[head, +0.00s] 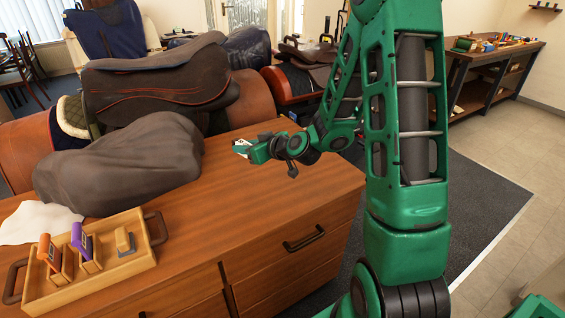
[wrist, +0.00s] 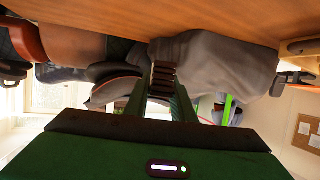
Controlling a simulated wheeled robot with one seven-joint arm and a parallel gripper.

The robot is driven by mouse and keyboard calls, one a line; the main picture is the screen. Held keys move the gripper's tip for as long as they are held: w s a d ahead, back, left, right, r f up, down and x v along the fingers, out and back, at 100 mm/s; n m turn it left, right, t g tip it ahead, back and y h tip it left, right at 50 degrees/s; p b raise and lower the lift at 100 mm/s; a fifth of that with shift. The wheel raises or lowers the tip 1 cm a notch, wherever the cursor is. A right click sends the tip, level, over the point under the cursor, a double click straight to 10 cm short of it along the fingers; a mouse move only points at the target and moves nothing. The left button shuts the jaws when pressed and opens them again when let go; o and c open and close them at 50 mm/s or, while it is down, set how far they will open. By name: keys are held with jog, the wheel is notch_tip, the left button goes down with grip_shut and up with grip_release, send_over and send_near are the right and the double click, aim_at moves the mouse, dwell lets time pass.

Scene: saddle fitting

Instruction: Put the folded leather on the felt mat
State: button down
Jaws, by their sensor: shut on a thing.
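My gripper (head: 243,148) is over the right part of the wooden counter, fingers pointing left. In the wrist view it is shut on a small dark brown, layered piece, the folded leather (wrist: 163,76), held between the fingertips. In the head view the leather is too small to make out. A pale, flat, irregular piece (head: 36,222) lies at the counter's left, partly behind the tray; I cannot tell if it is the felt mat. No other mat shows on the counter.
A large grey-brown covered form (head: 125,165) stands on the counter, left of my gripper. Saddles (head: 160,80) stand behind. The counter's front right is clear.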

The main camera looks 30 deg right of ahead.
jog(key=s+d+f+m+t+h, duration=0.1)
jog(key=d+m+h, duration=0.1)
jog(key=d, duration=0.4)
jog(key=s+d+f+m+h, duration=0.1)
jog(key=d+f+h, duration=0.1)
jog(key=d, duration=0.4)
jog(key=w+d+f, duration=0.1)
jog(key=d+f, duration=0.1)
jog(key=d, duration=0.1)
jog(key=w+d+f, duration=0.2)
jog(key=d, duration=0.1)
jog(key=w+d+f, duration=0.2)
jog(key=d, duration=0.1)
jog(key=shift+w+d+f, duration=0.1)
jog(key=shift+d, duration=0.2)
jog(key=shift+d+f, duration=0.1)
jog(key=shift+f, duration=1.95)
jog(key=c, duration=1.5)
grip_release()
jog(key=shift+f, duration=0.15)
